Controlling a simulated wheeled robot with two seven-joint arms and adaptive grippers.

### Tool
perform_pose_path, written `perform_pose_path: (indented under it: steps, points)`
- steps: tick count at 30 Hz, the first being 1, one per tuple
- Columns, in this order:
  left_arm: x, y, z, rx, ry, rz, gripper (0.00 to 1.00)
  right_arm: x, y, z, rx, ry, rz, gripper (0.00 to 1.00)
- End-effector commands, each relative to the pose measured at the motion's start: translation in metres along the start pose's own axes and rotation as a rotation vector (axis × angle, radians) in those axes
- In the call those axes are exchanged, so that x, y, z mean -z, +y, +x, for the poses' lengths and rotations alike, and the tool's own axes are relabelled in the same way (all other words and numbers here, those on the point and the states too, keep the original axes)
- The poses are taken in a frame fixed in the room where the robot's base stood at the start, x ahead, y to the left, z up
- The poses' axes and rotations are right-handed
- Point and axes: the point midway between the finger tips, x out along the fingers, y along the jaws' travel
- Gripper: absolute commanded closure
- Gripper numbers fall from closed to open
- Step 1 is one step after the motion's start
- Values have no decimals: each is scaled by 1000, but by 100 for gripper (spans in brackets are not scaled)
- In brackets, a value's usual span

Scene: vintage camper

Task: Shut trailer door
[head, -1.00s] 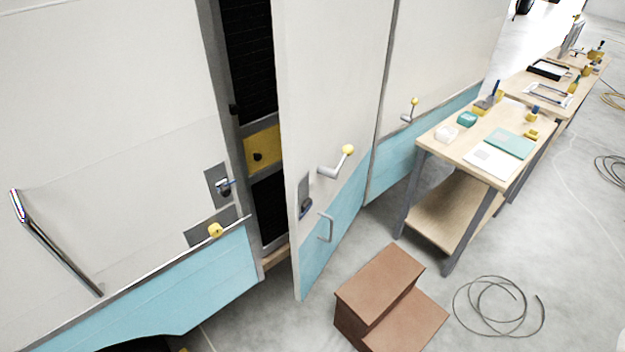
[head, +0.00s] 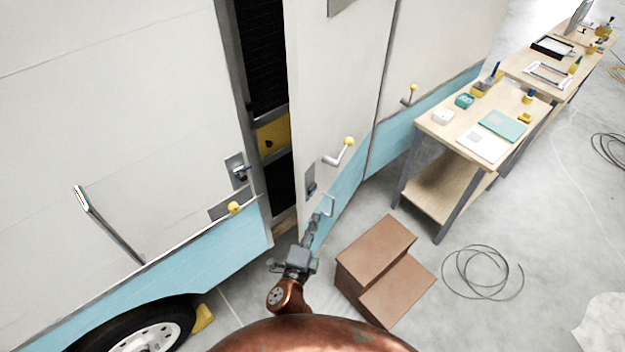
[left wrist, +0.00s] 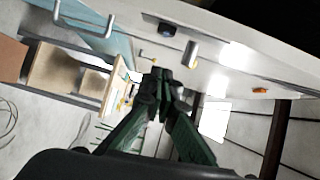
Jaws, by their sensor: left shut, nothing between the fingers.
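The trailer door (head: 335,100), white above and light blue below, stands ajar, with a dark gap between its left edge and the trailer wall. A crank-like handle with a yellow knob (head: 343,152), a latch plate (head: 310,180) and a grey bar handle (head: 328,205) are on its outer face. The bar handle (left wrist: 85,22) also shows in the left wrist view. My left gripper (head: 317,220) is shut and empty, beside the door's lower part just below the bar handle. Its closed fingertips (left wrist: 161,80) show in the wrist view; contact with the door cannot be told. My right gripper is out of view.
A brown two-step stool (head: 375,250) stands close to the right of my left gripper. A workbench (head: 440,125) with small items is farther right. A coiled cable (head: 482,272) lies on the floor. The trailer wheel (head: 150,335) is at lower left.

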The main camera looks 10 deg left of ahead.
Motion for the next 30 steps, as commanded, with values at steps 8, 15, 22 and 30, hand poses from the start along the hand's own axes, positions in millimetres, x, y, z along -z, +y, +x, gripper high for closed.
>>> perform_pose_path:
  steps: [8, 15, 22, 30]
  points:
    - [3, -33, 8, 48, -4, 34, 100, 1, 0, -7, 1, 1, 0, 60]
    - [3, -36, 53, 47, -4, 31, 100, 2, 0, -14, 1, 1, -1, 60]
    - [3, -37, 99, 46, -4, 30, 100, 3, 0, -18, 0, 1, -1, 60]
    - [-31, -38, 104, 45, -3, 31, 100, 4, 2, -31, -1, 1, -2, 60]
